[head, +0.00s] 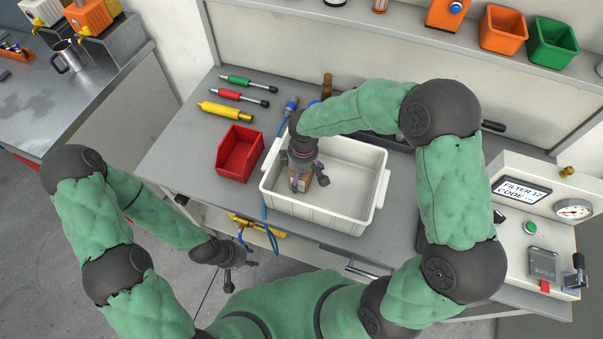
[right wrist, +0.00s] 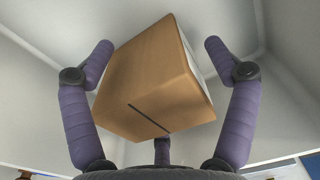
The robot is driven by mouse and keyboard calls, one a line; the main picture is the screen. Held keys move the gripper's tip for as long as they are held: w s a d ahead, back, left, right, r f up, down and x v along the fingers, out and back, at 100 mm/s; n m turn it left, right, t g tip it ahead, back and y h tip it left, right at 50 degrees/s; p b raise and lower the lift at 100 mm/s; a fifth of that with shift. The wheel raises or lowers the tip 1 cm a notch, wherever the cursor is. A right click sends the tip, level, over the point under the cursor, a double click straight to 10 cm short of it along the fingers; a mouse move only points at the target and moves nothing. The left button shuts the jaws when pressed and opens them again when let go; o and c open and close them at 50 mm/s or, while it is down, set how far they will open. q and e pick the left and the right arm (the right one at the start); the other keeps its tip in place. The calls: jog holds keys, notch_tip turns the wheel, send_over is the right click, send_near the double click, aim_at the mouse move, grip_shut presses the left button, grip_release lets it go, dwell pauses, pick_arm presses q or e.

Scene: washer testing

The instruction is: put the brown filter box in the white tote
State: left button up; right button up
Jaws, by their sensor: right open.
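The white tote (head: 345,215) stands on the grey bench in the head view. The brown filter box (head: 322,179) is inside it, towards its left side, partly hidden by my right gripper (head: 305,180). In the right wrist view the box (right wrist: 155,85) sits tilted in the picture between the spread fingers of my right gripper (right wrist: 158,60), with pale tote walls around it. The right gripper is open; whether a finger touches the box is hard to tell. My left gripper (head: 243,268) is open and empty, low in front of the bench edge.
A red bin (head: 239,152) stands left of the tote, with screwdriver-like tools (head: 240,95) behind it. A test unit with a gauge (head: 573,209) stands at the right. Orange (head: 502,30) and green (head: 551,43) bins sit on the back shelf.

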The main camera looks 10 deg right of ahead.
notch_tip(320, 180, up, 12)
jog(key=p, duration=0.3)
jog(key=shift+d+r, duration=0.15)
